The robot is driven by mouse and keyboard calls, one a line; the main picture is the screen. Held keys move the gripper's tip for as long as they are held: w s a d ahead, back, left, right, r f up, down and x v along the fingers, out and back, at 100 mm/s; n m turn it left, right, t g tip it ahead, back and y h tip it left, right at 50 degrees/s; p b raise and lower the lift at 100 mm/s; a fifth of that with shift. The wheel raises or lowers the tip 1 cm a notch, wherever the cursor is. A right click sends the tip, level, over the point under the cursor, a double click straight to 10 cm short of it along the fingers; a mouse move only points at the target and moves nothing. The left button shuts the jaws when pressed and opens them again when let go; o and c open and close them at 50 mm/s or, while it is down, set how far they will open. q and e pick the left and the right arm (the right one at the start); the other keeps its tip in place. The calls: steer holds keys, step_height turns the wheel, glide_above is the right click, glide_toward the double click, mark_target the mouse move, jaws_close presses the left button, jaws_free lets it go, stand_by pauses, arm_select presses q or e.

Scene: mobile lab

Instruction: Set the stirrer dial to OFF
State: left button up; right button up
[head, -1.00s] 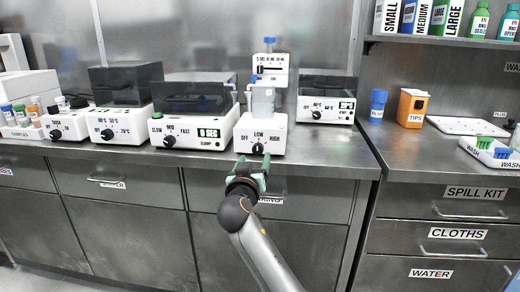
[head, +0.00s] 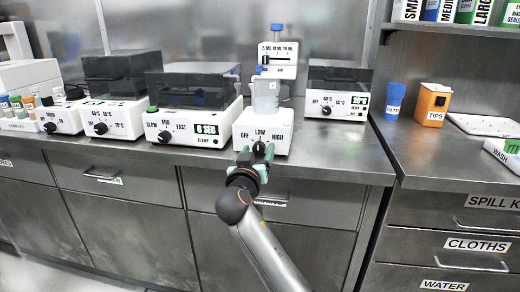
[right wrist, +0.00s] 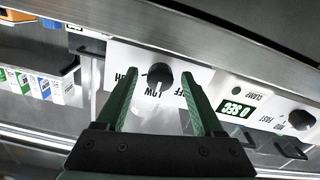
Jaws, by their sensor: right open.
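The stirrer (head: 281,136) is a white box with a clear beaker (head: 265,97) on top and OFF, LOW and HIGH printed on its front. Its black dial (head: 259,147) is partly behind my right gripper (head: 256,156) in the head view. In the right wrist view the dial (right wrist: 159,74) shows clearly, and its white mark points at LOW. My right gripper (right wrist: 160,78) is open, with one finger on each side of the dial. Gaps show between the fingers and the dial, and I see no contact. My left gripper is not in view.
The timer box (head: 190,129) with green digits stands close on the left of the stirrer. Another dial box (head: 336,102) stands behind on the right. A blue bottle (head: 394,100) and an orange tips box (head: 433,105) are further right. The steel counter's front edge (head: 330,176) runs below.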

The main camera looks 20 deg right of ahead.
stand_by(0.3)
jaws_close()
stand_by(0.5)
